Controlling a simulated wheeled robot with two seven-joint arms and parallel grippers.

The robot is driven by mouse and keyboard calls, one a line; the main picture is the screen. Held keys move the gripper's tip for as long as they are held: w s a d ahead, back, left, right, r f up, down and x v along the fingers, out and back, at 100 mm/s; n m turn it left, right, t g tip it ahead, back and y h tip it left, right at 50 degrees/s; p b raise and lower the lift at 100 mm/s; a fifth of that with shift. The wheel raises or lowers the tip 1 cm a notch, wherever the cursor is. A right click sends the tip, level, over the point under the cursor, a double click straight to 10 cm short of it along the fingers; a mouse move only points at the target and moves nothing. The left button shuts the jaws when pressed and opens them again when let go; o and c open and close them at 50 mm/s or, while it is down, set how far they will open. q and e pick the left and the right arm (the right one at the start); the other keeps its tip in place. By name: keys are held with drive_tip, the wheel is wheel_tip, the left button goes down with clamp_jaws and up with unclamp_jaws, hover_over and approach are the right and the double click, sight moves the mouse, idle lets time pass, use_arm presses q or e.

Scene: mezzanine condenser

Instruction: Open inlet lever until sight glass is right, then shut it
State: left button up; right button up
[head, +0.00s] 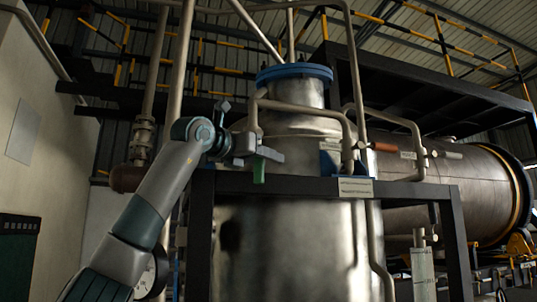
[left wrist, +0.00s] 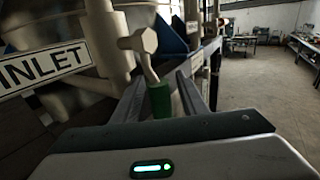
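The inlet lever is a short green handle (head: 259,171) hanging at the front left of the steel vessel (head: 290,240) in the head view. In the left wrist view the green handle (left wrist: 160,100) hangs from a pale valve stem (left wrist: 140,45), beside a sign reading INLET (left wrist: 42,68). My left gripper (head: 264,155) is at the handle. In the left wrist view its two fingers (left wrist: 161,85) stand on either side of the handle, with narrow gaps seeming to show. My right gripper is not in view.
A dark steel frame (head: 285,185) runs across the vessel's front, just beside the handle. A red handle (head: 383,147) and a pale one (head: 452,155) sit on pipes to the right. Pipes rise close to my left arm. The left wrist view shows open floor (left wrist: 265,85) farther off.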

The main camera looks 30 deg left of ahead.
use_arm(q)
drive_tip(key=shift+w, duration=0.55)
drive_tip(key=shift+c, duration=0.5)
drive_tip(key=shift+d, duration=0.1)
clamp_jaws()
drive_tip(key=shift+a, duration=0.2)
